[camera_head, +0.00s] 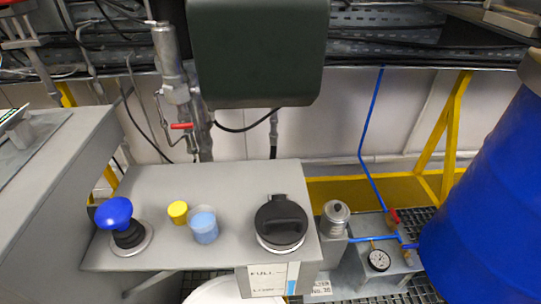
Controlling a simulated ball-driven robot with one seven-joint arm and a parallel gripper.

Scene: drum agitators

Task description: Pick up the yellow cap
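The yellow cap (178,212) is a small, short cylinder standing on the grey bench top. It sits just left of a clear cup (204,224) with blue content; I cannot tell whether the two touch. The cap's top and front side show and nothing covers it. My gripper is not in view.
A blue-knobbed handle (114,214) stands left of the cap. A black-lidded round container (281,223) is at the bench's right. The grey bench top (235,178) is clear behind them. A dark green box (257,52) hangs above. A blue drum (490,190) stands far right.

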